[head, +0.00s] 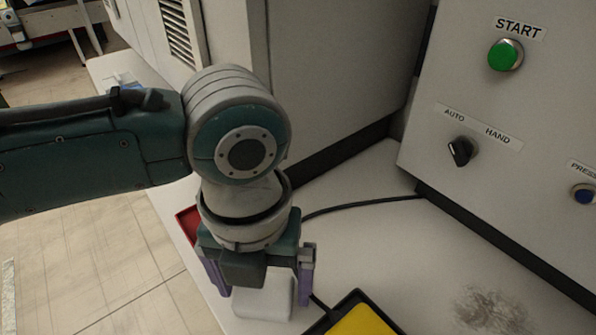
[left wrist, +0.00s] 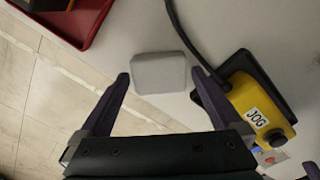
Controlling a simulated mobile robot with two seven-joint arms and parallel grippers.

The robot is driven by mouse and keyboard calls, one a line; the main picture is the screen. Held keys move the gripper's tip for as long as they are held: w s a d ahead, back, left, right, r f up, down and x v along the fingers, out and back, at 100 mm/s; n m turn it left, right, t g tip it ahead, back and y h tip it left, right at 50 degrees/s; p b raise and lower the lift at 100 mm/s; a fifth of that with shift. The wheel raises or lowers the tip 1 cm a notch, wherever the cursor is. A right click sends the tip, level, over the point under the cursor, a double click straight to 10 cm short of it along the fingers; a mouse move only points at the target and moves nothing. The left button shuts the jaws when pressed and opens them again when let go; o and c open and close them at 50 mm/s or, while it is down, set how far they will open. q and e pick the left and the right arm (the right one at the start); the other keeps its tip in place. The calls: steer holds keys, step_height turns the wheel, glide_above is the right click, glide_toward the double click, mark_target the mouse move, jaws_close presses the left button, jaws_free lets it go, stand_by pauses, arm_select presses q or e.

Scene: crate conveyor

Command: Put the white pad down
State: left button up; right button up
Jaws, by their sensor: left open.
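The white pad (head: 263,300) is a small pale block with rounded corners. It rests on the light worktop, below my left gripper in the head view. My left gripper (head: 258,284) is open, its purple fingers on either side of the pad. In the left wrist view the pad (left wrist: 160,73) lies just beyond and between the two fingertips (left wrist: 158,82), with a gap visible at each side. My right gripper is not in view.
A yellow JOG box (left wrist: 258,102) on a black base stands right of the pad, with a black cable (left wrist: 186,40) running close by. A red tray (left wrist: 72,22) lies left. A control panel (head: 520,120) with a green START button (head: 505,55) stands at the right.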

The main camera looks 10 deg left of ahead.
arm_select(q)
step_height(320, 180, up, 12)
steer(key=p, duration=0.4)
steer(key=s+d+f+n+t+h, duration=0.15)
steer(key=s+d+n+h, duration=0.35)
steer(key=n, duration=0.9)
steer(key=s+a+n+t+y, duration=0.2)
steer(key=s+a+n+y, duration=0.2)
steer(key=a+n, duration=1)
steer(key=s+n, duration=0.3)
steer(key=n, duration=0.1)
steer(key=shift+a+f+n+y, duration=0.2)
steer(key=shift+f+n+y, duration=0.1)
steer(key=shift+y, duration=0.1)
steer(key=shift+s+r, duration=0.1)
